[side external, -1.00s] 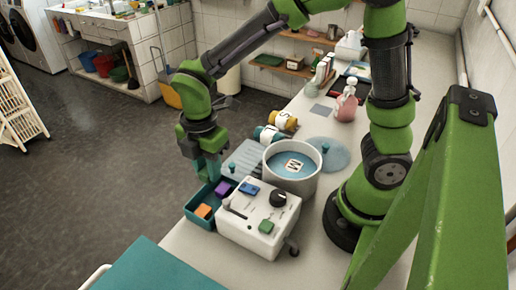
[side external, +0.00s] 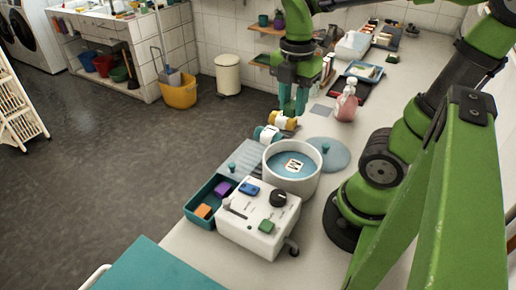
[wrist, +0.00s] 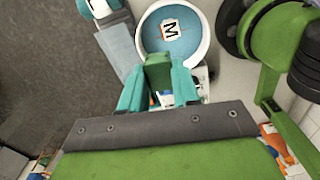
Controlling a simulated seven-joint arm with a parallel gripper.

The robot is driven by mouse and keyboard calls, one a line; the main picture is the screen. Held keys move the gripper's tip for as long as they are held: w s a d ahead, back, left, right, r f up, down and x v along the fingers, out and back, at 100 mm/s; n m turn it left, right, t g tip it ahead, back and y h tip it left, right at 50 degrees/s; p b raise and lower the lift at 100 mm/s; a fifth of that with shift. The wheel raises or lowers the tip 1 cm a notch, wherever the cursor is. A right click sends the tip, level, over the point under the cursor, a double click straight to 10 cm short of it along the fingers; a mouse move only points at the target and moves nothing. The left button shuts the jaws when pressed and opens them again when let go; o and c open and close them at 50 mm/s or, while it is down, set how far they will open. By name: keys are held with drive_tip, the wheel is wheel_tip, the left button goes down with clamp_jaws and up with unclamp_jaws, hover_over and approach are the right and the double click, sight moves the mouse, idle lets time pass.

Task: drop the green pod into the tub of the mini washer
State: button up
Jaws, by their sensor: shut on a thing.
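My gripper (side external: 293,108) is raised behind the tub in the side view, near the bottles. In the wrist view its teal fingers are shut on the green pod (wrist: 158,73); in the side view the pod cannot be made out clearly. The mini washer (side external: 236,232) has a white body with a black knob and blue and green parts on its panel. Its round white tub (side external: 293,187) is open, with a blue inside and a tile marked M. In the wrist view the tub (wrist: 204,48) lies beyond the fingertips, its near edge partly hidden by the gripper.
A teal tray (side external: 196,217) beside the washer holds a purple pod (side external: 222,187) and an orange pod (side external: 203,211). Two bottles (side external: 283,121) lie behind the tub. A round blue lid (side external: 336,155) lies right of it. A pink bottle (side external: 346,107) stands further back.

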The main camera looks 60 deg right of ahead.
wheel_tip(320, 180, down, 7)
drive_tip(key=s+n, duration=0.1)
drive_tip(key=s, duration=0.1)
drive_tip(key=shift+r, duration=0.2)
idle(0.4)
drive_tip(key=o, duration=1.1)
drive_tip(key=shift+r, duration=0.15)
wheel_tip(320, 180, up, 17)
drive_tip(key=shift+f, duration=0.15)
